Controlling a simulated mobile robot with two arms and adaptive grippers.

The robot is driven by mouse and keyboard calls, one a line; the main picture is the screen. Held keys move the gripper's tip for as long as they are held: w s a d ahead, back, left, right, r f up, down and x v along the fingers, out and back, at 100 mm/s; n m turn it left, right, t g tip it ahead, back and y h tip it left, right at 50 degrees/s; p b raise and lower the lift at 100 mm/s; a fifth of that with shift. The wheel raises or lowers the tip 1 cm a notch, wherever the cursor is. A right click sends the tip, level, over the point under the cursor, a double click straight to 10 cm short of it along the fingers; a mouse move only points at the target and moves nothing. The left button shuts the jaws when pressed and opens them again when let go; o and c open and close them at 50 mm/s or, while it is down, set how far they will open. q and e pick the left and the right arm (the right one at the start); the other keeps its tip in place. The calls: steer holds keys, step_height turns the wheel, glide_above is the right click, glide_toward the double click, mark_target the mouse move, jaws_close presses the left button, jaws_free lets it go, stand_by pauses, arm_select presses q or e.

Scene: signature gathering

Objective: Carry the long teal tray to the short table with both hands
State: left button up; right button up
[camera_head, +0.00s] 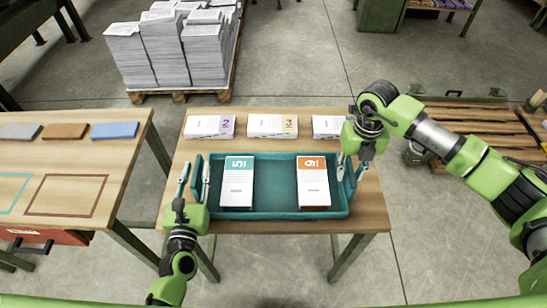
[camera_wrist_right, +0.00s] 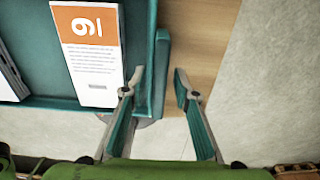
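The long teal tray (camera_head: 285,214) lies flat on the middle wooden table (camera_head: 370,215). It holds a teal-topped booklet stack (camera_head: 237,190) and an orange-topped one (camera_head: 313,187). My left gripper (camera_head: 194,178) is open at the tray's left end, its fingers apart on either side of the end wall or handle. My right gripper (camera_head: 352,168) is open at the right end. In the right wrist view the right gripper (camera_wrist_right: 157,85) has its fingers apart near the tray's right edge (camera_wrist_right: 162,60), one finger over the tray side and one outside it. Contact is unclear.
Three booklet stacks (camera_head: 272,126) line the table's back edge. The left table (camera_head: 125,160) has coloured blocks (camera_head: 66,131) at the back and outlined rectangles (camera_head: 66,195) in front, with a floor gap between tables. A paper pallet (camera_head: 165,95) stands behind; wooden pallets (camera_head: 480,130) lie right.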

arm_select(q)
steer(key=s, duration=1.1)
steer(key=shift+s, duration=0.35)
arm_select(e)
steer(key=shift+r, duration=0.15)
step_height(320, 180, up, 12)
arm_select(q)
steer(key=shift+s, duration=0.1)
arm_select(e)
steer(key=shift+s+f, duration=0.1)
steer(key=shift+f, duration=0.1)
